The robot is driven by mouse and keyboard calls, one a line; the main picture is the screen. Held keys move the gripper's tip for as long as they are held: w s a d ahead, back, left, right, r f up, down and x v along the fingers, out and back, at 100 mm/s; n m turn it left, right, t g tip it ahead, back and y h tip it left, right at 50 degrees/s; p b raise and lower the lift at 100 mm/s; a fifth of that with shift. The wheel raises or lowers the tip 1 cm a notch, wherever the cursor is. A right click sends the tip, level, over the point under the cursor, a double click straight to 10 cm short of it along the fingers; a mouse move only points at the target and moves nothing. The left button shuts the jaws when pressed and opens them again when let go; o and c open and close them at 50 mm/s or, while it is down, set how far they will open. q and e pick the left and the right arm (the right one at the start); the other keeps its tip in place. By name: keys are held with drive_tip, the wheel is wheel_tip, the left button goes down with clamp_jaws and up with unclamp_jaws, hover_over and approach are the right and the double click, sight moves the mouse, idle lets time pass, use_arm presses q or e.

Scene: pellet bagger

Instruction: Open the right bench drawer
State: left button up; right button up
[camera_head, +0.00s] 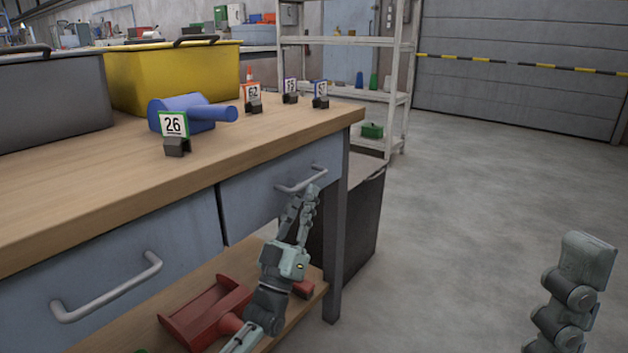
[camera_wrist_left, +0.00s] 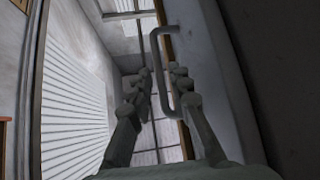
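The right bench drawer (camera_head: 245,205) has a grey-blue front and looks flush with the bench, shut. Its metal bar handle (camera_head: 300,181) also shows upright in the left wrist view (camera_wrist_left: 155,55). My left gripper (camera_head: 302,198) is at this handle, reaching up from below. In the left wrist view its fingers (camera_wrist_left: 161,82) are spread apart, with the handle bar between them and the right finger overlapping the handle's loop. I cannot tell whether they touch it. A jointed part of my right gripper (camera_head: 575,290) shows at the lower right, away from the bench; its fingertips are unclear.
The left drawer (camera_head: 130,265) has its own handle. A red object (camera_head: 205,315) lies on the lower shelf. On the benchtop stand a yellow bin (camera_head: 175,75), a blue scoop (camera_head: 190,110) and several number tags. Floor right of the bench is clear.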

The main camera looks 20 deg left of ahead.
sight(311, 181)
use_arm(q)
drive_tip(key=shift+x, duration=1.95)
clamp_jaws()
